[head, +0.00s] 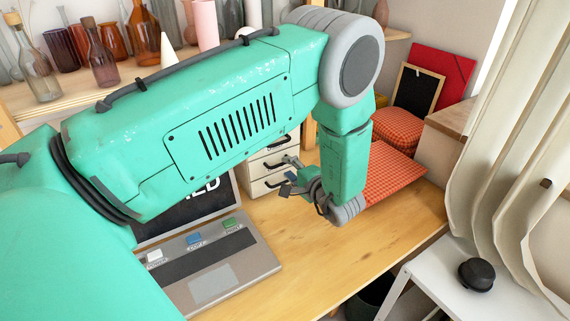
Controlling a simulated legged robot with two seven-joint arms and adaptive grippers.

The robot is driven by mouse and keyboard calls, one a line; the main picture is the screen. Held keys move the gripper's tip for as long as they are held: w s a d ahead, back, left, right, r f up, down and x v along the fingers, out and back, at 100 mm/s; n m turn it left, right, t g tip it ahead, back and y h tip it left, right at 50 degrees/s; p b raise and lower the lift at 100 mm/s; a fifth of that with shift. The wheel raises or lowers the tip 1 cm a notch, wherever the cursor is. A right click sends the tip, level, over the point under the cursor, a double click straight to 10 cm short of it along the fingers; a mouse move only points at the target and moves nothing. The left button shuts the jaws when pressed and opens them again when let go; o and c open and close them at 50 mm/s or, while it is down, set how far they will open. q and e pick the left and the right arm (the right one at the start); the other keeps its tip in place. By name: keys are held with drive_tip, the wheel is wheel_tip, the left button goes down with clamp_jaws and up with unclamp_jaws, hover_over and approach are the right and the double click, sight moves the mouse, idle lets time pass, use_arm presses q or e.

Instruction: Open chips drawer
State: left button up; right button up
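A small white drawer unit (258,167) with dark handles stands on the wooden table, partly hidden behind my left arm. Its visible drawers look shut, and I cannot read which one is for chips. My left gripper (289,176) hangs from the green arm just right of the drawer fronts, pointing left toward them. Its fingers look spread, with nothing seen between them. I cannot tell whether a finger touches a drawer handle. My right gripper is not in view.
A laptop-like prop (215,270) with coloured keys lies on the wooden table (330,265), below my arm. A red checkered cloth (392,172) lies right of the gripper. Glass bottles (101,62) stand on the shelf behind. A white side table (470,292) and curtain are at right.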

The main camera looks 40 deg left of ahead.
sight(282, 163)
use_arm(q)
drive_tip(key=x, duration=0.4)
drive_tip(key=shift+s+a+f, duration=0.15)
drive_tip(key=shift+d, duration=0.3)
drive_tip(key=shift+c, duration=0.4)
drive_tip(key=shift+d, duration=0.15)
clamp_jaws()
